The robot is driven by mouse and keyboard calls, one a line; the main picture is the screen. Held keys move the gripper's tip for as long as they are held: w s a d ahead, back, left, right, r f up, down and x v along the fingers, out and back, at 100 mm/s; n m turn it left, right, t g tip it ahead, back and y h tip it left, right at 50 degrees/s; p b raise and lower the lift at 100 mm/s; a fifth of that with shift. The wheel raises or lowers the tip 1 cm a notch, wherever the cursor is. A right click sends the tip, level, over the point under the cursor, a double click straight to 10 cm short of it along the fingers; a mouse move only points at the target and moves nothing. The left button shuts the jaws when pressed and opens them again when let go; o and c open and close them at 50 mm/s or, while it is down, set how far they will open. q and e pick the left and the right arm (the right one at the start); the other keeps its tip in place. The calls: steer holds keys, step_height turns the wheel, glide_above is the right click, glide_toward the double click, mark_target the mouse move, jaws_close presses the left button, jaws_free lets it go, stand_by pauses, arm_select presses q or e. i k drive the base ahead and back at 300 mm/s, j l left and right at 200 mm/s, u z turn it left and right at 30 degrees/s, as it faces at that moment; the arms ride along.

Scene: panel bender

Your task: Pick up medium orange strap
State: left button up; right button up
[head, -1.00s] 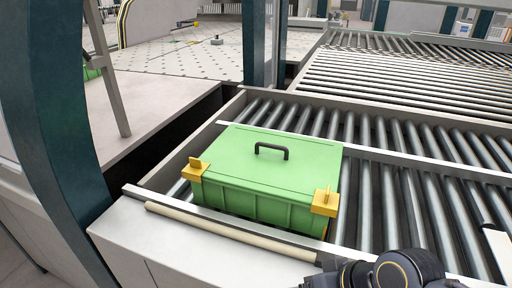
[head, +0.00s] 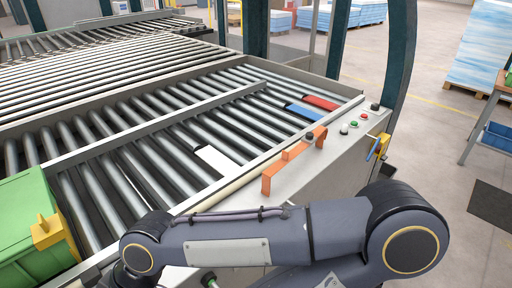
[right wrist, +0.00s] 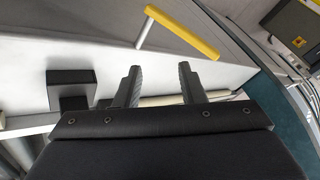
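An orange strap (head: 290,162), a long bent band with upright ends, lies on the light ledge at the front of the roller bed in the head view. My right arm crosses the foreground below it, and its gripper is not visible in that view. In the right wrist view my right gripper (right wrist: 158,86) has its two fingers apart with nothing between them. The orange strap cannot be made out for certain there. My left gripper is in neither current view.
White (head: 217,160), blue (head: 303,112) and red (head: 320,102) pieces lie on the rollers. A green case (head: 30,225) stands at the left. Buttons (head: 355,124) sit at the ledge's right end. The right wrist view shows a yellow bar (right wrist: 185,30) and a black block (right wrist: 72,87).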

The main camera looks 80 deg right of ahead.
mark_target(321, 132)
steer(key=k+z, duration=0.2)
steer(key=z, duration=0.15)
steer(key=k+z, duration=0.2)
steer(key=z, duration=0.2)
steer(key=k+l+z, duration=0.1)
steer(key=z, duration=0.25)
steer(key=k+z, duration=0.1)
steer(key=z, duration=1.65)
steer(key=i, duration=0.15)
steer(key=i+u, duration=0.5)
steer(key=u, duration=2)
steer(key=k, duration=0.65)
steer(key=k+j+z, duration=0.1)
steer(key=j+z, duration=0.4)
steer(key=j, duration=0.85)
